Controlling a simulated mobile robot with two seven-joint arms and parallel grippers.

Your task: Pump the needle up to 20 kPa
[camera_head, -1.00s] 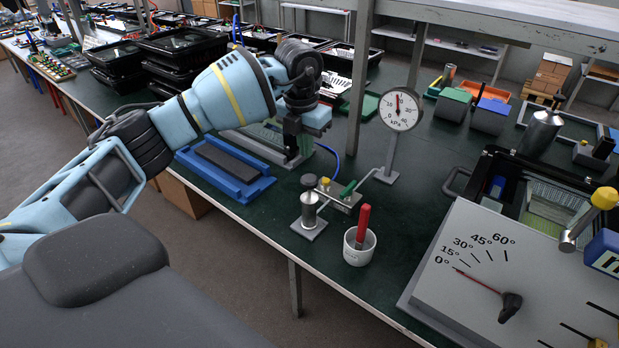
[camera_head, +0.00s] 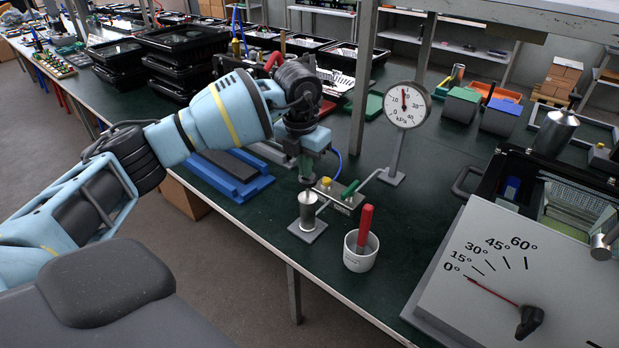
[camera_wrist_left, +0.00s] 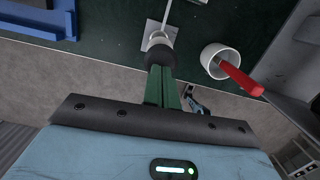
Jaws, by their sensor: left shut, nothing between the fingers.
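The round white kPa gauge (camera_head: 407,105) stands on a post at the back. Its needle points almost straight up, near the top of the scale; the exact reading is too small to tell. The silver pump cylinder (camera_head: 309,212) stands upright on a square plate. My left gripper (camera_head: 306,180) is shut and empty, pointing down right over the pump's top and hiding most of its dark knob. In the left wrist view, the shut green fingers (camera_wrist_left: 161,88) end at the dark knob (camera_wrist_left: 159,56); I cannot tell whether they touch. My right gripper is out of view.
A valve block with a yellow cap (camera_head: 326,182) and green lever (camera_head: 350,188) sits beside the pump. A white cup (camera_head: 359,262) with a red-handled tool (camera_head: 365,228) stands in front. A blue tray (camera_head: 236,182) lies left, and an angle-scale panel (camera_head: 500,285) right.

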